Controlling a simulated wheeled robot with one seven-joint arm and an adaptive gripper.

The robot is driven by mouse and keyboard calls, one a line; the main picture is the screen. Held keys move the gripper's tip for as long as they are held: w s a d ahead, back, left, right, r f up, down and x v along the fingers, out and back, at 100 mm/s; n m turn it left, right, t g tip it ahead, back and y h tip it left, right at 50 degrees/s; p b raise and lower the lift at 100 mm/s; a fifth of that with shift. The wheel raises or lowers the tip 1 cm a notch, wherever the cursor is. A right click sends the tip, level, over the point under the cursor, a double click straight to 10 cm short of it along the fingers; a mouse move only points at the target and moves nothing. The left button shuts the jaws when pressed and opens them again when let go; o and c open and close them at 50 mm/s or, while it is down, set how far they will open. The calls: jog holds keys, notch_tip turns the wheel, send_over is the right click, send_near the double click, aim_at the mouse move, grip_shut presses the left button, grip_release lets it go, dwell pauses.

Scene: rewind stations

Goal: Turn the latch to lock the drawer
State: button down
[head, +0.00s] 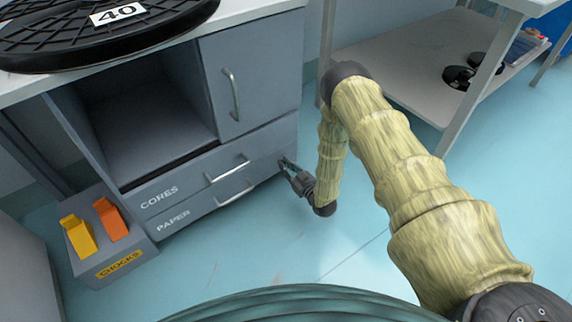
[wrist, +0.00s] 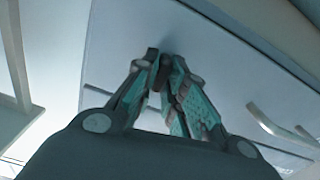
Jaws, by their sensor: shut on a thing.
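The grey cabinet has two drawers, one labelled CORES (head: 190,176) and below it one labelled PAPER (head: 205,212). Both fronts look flush with the cabinet. My gripper (head: 287,165) is at the right end of the CORES drawer front, close to its lower edge. In the wrist view my gripper (wrist: 166,72) has its fingertips brought together against the grey front, shut on a small dark latch (wrist: 153,55). The fingers cover most of the latch, so its angle cannot be told.
A black reel marked 40 (head: 100,38) lies on the cabinet top. A grey CHOCKS box (head: 130,272) with yellow and orange chocks stands at left. A shelved table (head: 400,55) stands at back right. The blue floor before the drawers is clear.

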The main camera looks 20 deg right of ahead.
jog(key=shift+a+f+n+p, duration=0.1)
jog(key=shift+a+n+p, duration=0.1)
jog(key=shift+n+p, duration=2.85)
jog(key=shift+a+n+p, duration=0.15)
jog(key=shift+n+p, duration=0.9)
jog(key=shift+n, duration=4)
jog(key=c, duration=1.5)
grip_release()
jog(key=shift+s+d, duration=0.1)
jog(key=shift+d, duration=0.05)
